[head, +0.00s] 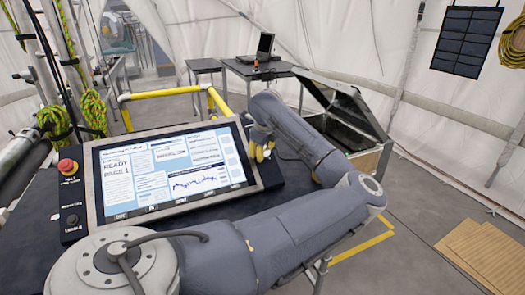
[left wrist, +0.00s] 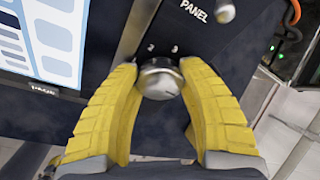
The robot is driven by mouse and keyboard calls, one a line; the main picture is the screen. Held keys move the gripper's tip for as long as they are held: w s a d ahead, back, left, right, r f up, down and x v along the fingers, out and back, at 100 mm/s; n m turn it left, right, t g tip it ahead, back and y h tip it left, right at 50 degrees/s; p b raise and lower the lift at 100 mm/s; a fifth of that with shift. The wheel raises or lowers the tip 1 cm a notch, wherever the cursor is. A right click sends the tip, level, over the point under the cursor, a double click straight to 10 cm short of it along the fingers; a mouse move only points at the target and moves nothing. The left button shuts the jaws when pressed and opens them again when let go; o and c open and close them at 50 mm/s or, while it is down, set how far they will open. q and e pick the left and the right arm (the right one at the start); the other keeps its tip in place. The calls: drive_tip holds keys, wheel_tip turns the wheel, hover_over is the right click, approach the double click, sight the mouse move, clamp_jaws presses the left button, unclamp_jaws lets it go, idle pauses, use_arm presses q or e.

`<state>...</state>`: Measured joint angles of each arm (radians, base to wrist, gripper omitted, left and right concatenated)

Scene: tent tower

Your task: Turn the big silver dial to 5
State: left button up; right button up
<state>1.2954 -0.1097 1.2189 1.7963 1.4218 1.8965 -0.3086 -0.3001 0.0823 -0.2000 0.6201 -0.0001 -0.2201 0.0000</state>
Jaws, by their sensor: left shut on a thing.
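The silver dial (left wrist: 159,78) sits on a dark panel in the left wrist view, below white lettering that reads PANEL. Two small white marks, perhaps digits, show just above it; I cannot read its setting. My left gripper (left wrist: 158,84) has its two yellow ribbed fingers on either side of the dial, closed on it. In the head view my left gripper (head: 262,151) is at the right edge of the large screen, and the dial is hidden there. My right gripper is in neither view.
The large screen (head: 175,170) stands directly left of my left gripper. A small silver knob (left wrist: 225,11) sits higher on the panel. A red button (head: 68,167) is left of the screen. An open metal case (head: 345,105) stands to the right, behind my arm.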

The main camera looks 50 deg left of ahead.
use_arm(q)
drive_tip(key=shift+s+n, duration=0.1)
drive_tip(key=shift+n, duration=0.7)
drive_tip(key=o, duration=1.3)
drive_tip(key=v, duration=1.2)
drive_tip(key=shift+s, duration=0.2)
drive_tip(key=shift+f, duration=0.1)
